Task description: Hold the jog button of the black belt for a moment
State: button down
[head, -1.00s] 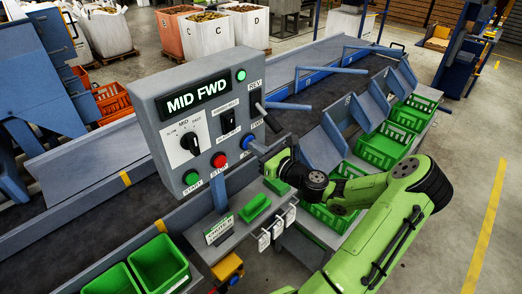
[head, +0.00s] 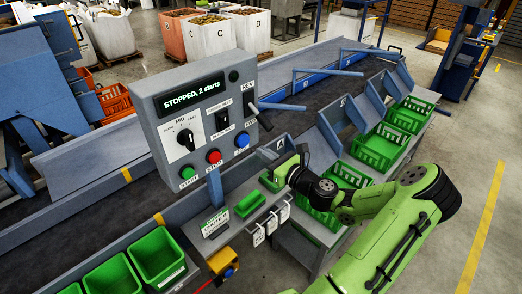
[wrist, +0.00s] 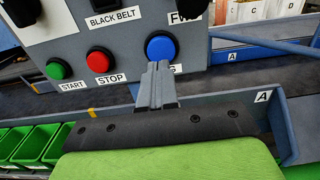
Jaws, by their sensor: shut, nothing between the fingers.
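The grey control box (head: 203,75) stands over the black belt (head: 150,205). Its display (head: 194,96) reads "STOPPED, 2 starts", and the lamp (head: 234,76) above right is dark. The blue button (head: 242,140) is at the box's lower right; in the wrist view (wrist: 161,47) its label is mostly hidden, with a "G" showing. My gripper (wrist: 158,68) is shut and empty, its tips overlapping the button's lower edge in that view. In the head view the gripper end is to the right of the button, apart from the box.
The red stop button (head: 214,157) and green start button (head: 187,173) sit left of the blue one. A selector (head: 222,118) and a direction lever (head: 254,108) are above. Green crates (head: 376,151) line the right side. Open floor lies at far right.

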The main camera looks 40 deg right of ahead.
jog(key=s, duration=0.7)
jog(key=shift+d+f, duration=0.15)
jog(key=shift+f, duration=0.25)
jog(key=shift+s, duration=0.2)
dwell(0.6)
